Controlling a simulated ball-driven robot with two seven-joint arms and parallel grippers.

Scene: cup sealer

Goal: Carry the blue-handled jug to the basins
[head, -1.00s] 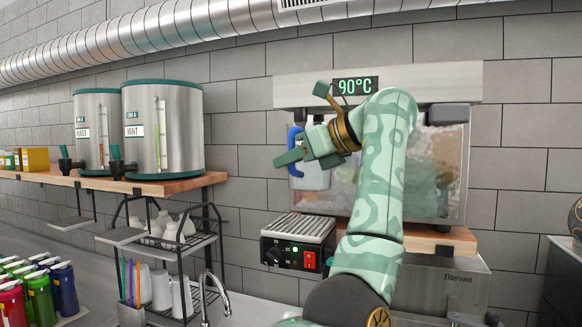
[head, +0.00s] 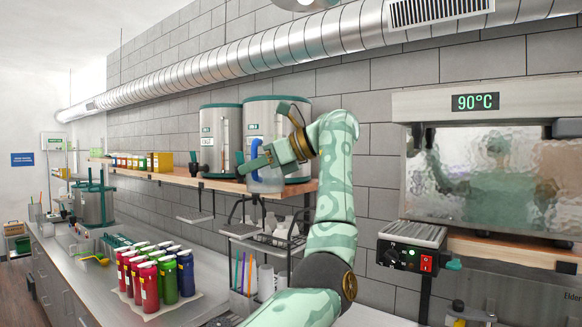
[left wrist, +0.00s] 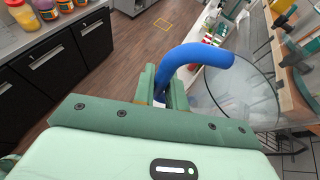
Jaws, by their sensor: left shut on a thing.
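My left gripper (head: 266,160) is shut on the blue-handled jug (head: 267,181), held up in front of the wall shelf. In the left wrist view, its fingers (left wrist: 163,90) close on the curved blue handle (left wrist: 195,54), and the clear jug body (left wrist: 236,100) is to the right of them. The jug looks see-through, and I cannot tell whether it holds liquid. In the head view, the fingers and hand hide much of the jug. I cannot make out the basins in these frames. My right gripper is not in view.
Two steel dispensers (head: 278,125) stand on the wooden shelf (head: 240,184) behind the jug. A wire rack (head: 262,228) hangs below. Several red, green and blue bottles (head: 150,276) stand on the counter (head: 200,308). The 90°C tank (head: 490,175) is at right.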

